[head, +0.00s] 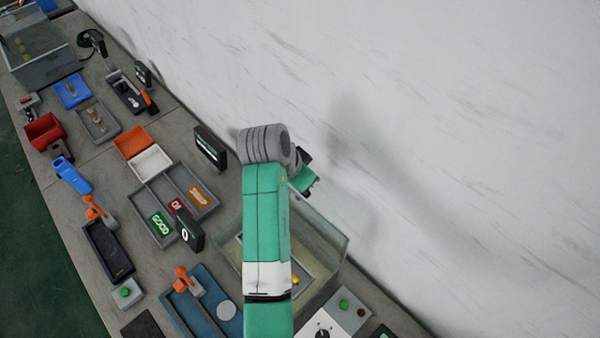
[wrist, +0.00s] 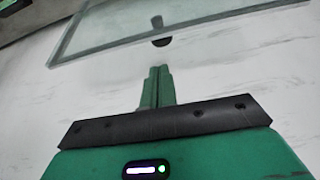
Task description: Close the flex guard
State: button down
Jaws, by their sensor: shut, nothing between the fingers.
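A clear-walled guard box (head: 333,238) stands by the wall, partly hidden behind my green arm. A grey tray with a small yellow item shows inside it. In the wrist view a clear panel (wrist: 215,30) with a pale green edge and a dark knob (wrist: 161,42) lies beyond my fingertips. I cannot tell how far the panel is tilted. My gripper (wrist: 157,72) has its two green fingers together and empty, pointing toward the knob, with a visible gap. In the head view my gripper (head: 304,182) is above the box, near the wall, mostly hidden by the wrist.
A second clear box (head: 38,55) stands at the far left. Trays (head: 190,222) with labelled bins, a blue fixture with an orange clamp (head: 187,280) and small black signs (head: 210,148) crowd the bench. A control panel (head: 342,312) sits front right. The white wall is close behind.

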aim_at(302, 207)
jog(key=x, duration=0.5)
jog(key=shift+w+f, duration=0.15)
jog(key=shift+f, duration=0.1)
